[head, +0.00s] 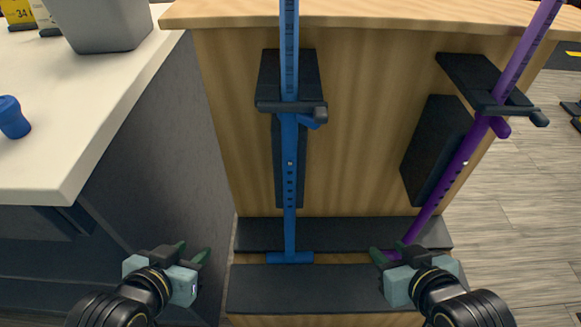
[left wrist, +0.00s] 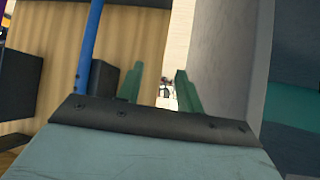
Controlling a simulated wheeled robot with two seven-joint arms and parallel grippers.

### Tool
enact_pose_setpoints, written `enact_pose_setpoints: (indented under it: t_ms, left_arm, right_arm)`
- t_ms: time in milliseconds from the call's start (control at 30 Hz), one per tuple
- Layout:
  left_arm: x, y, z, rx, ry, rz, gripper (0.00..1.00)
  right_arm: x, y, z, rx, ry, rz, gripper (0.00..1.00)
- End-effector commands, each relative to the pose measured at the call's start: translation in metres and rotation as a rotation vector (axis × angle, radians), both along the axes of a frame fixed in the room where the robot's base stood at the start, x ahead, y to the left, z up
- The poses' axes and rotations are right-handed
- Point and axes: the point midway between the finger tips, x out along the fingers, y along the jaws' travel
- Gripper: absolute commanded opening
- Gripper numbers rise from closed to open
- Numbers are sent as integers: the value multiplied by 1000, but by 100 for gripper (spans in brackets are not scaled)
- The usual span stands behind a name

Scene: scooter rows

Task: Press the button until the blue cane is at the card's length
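The blue cane (head: 290,205) stands upright in a dark holder (head: 290,80) on a wooden stand. Its lower shaft has a column of holes, with a light spot near the top one. Its foot rests at the stand's base. Its top is out of view. The blue cane also shows in the left wrist view (left wrist: 88,45). My left gripper (head: 194,250) is left of the cane's foot, open and empty; its fingers show apart in the left wrist view (left wrist: 155,88). My right gripper (head: 380,254) is right of the cane's foot, near the purple cane's lower end; its fingers overlap. No card is identifiable.
A purple cane (head: 456,163) leans in a second holder (head: 485,80) at right. A white counter (head: 60,110) at left carries a grey bin (head: 100,25) and a blue object (head: 12,117). Dark ledges (head: 320,288) cross the stand's base. Open floor lies at far right.

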Motion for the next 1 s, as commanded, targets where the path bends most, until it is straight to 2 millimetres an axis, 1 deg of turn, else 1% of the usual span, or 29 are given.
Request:
enact_pose_setpoints:
  t_ms: [433,700,1000]
  left_arm:
    - [0,0,0,0,0,0,36]
    - [0,0,-1,0,1,0,1]
    - [0,0,-1,0,1,-1,0]
  right_arm:
    - [0,0,0,0,0,0,36]
    - [0,0,-1,0,1,0,36]
    - [0,0,-1,0,1,0,36]
